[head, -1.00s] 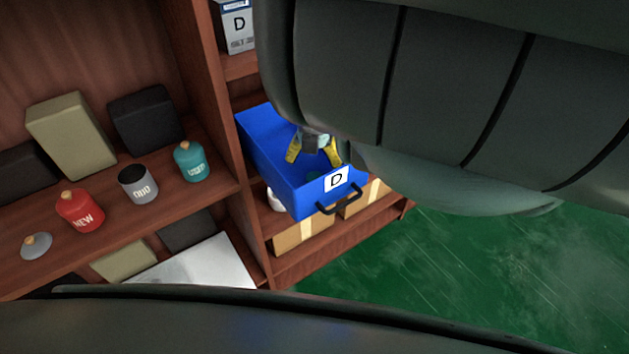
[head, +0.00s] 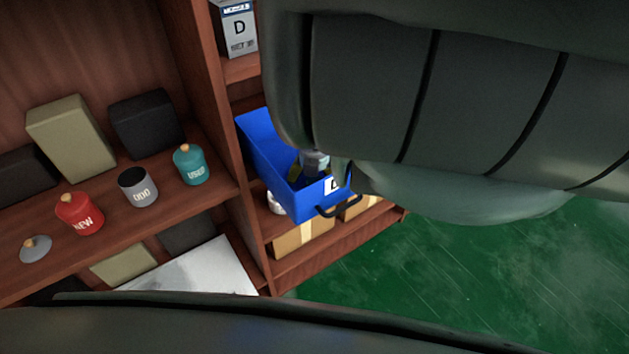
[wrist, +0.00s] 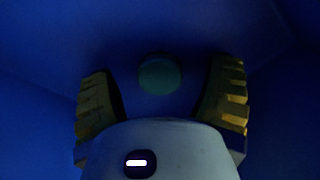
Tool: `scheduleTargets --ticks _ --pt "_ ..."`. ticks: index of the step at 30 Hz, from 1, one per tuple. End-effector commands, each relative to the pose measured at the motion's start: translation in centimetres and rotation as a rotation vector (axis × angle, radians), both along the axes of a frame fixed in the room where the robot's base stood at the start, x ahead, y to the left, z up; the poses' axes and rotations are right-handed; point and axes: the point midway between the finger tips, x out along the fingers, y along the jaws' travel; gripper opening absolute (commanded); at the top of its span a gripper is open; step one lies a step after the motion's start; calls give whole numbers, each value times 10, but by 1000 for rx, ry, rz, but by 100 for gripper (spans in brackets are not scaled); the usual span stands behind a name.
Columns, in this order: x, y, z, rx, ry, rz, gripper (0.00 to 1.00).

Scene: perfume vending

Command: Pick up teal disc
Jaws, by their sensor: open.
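The teal disc (wrist: 160,74) lies on the blue floor of the drawer in the wrist view, between and slightly beyond my fingers. My gripper (wrist: 163,95) is open, with one yellow ridged finger on each side of the disc and a gap to both. In the head view, my gripper (head: 308,172) reaches down inside the pulled-out blue drawer (head: 262,140) marked D. My arm hides much of the drawer, and the disc is hidden in that view.
The drawer walls stand close around my gripper, with a black handle (head: 341,207) in front. On the left shelf stand a red NEW jar (head: 79,213), an open grey ODD jar (head: 138,187) and a teal USED jar (head: 189,164). Boxes (head: 303,237) sit below the drawer.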

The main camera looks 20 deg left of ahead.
Motion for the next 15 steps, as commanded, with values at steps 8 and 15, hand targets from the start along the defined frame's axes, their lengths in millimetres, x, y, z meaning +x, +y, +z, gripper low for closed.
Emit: scheduleTargets --ticks 8,15 --pt "0 0 0 0 0 1 66" --pt "0 0 0 0 0 0 41"
